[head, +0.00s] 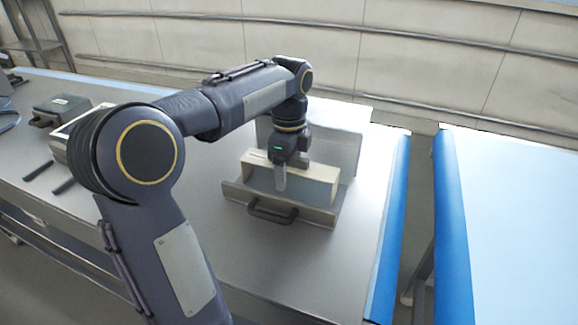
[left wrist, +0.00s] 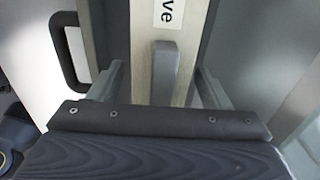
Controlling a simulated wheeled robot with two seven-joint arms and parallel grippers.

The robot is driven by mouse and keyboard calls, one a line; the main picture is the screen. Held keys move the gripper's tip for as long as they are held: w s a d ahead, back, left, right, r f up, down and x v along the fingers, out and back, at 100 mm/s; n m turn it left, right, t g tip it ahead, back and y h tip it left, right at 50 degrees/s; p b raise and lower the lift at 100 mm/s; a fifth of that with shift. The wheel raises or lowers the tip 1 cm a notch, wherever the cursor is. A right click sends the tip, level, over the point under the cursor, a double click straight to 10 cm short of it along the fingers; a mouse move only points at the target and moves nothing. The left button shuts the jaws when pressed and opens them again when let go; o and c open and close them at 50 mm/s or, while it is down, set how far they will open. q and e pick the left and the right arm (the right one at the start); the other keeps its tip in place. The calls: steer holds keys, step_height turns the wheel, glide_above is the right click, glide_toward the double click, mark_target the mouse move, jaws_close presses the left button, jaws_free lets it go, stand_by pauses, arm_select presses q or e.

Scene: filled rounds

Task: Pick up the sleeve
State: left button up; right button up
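The sleeve (head: 318,178) is a long box with a beige top edge and grey side, standing in an open grey tray with a dark handle. In the left wrist view its beige top (left wrist: 145,75) carries a white label ending in "ve" and a raised grey bar. My left gripper (head: 282,178) points down over the sleeve. In the left wrist view its two fingers (left wrist: 160,85) stand apart, one on each side of the beige top, with narrow gaps. The gripper looks open. The fingertips' far ends are hard to see. My right gripper is not in view.
The tray's handle (head: 272,211) faces the front. A grey raised panel (head: 335,145) stands behind the sleeve. A dark box (head: 62,108) and dark bars lie at the table's left. The table (head: 300,265) is clear in front. A blue-edged table (head: 510,220) stands at right across a gap.

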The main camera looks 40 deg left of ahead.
arm_select(q)
steer(key=c, duration=1)
